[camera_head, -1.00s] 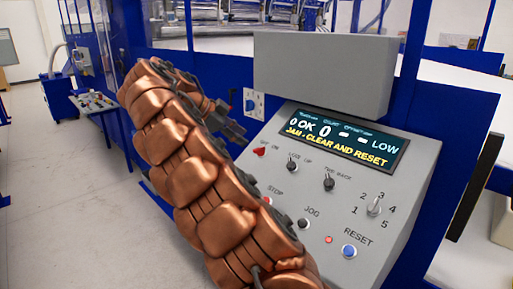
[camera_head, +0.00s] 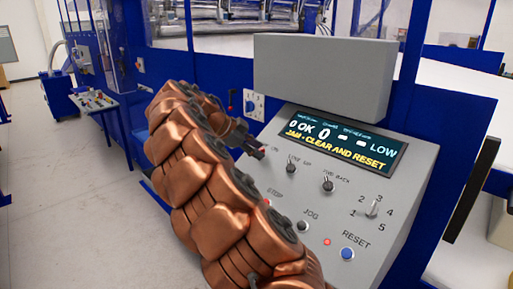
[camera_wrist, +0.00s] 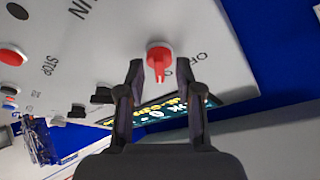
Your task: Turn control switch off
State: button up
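The red control switch (camera_wrist: 158,57) sits on the sloped grey panel, with the letters OFF and ON partly readable beside it in the wrist view. Its raised grip bar points down in that picture. My gripper (camera_wrist: 166,79) is open, with one finger on each side of the switch's lower end and clear space between them. I cannot tell how far the fingertips are from the panel. In the head view my gripper (camera_head: 254,149) is over the panel's upper left corner and mostly hides the switch.
The panel carries a display (camera_head: 340,143) reading JAM - CLEAR AND RESET. Close to the switch are two black knobs (camera_head: 291,165) (camera_head: 328,183). A rotary selector (camera_head: 372,208) and a blue reset button (camera_head: 347,253) are lower right. A grey box (camera_head: 322,77) stands above the display.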

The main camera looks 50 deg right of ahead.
jog(key=shift+s+d+f, duration=0.1)
jog(key=shift+d+f, duration=0.1)
jog(key=shift+c, duration=0.3)
grip_shut()
